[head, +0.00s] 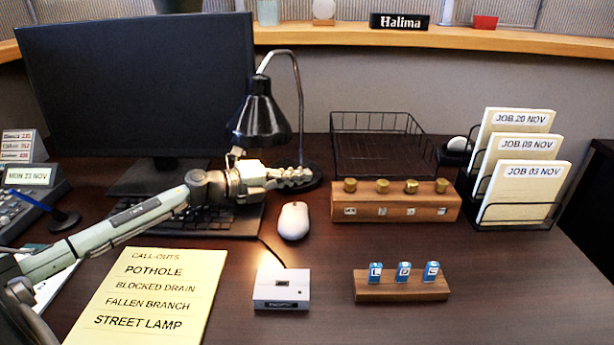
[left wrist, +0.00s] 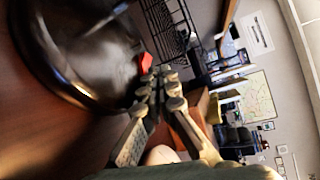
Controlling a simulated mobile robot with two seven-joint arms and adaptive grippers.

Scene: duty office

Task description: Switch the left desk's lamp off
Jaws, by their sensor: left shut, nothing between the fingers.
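The desk lamp (head: 262,115) has a black shade on a curved metal neck and a dark round base (head: 314,178). My left gripper (head: 305,177) is shut and empty, low over the desk at the lamp base, below and right of the shade. In the left wrist view its fingertips (left wrist: 160,75) are together beside a large dark round part of the lamp (left wrist: 80,55). A small red piece, apparently a switch (left wrist: 146,63), shows right at the fingertips. I cannot tell whether they touch it.
A monitor (head: 135,85) stands behind my left arm, with a keyboard (head: 225,222) below it. A white mouse (head: 293,221) lies in front of the gripper. A wire tray (head: 380,145) and a wooden block with brass knobs (head: 395,207) stand to the right.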

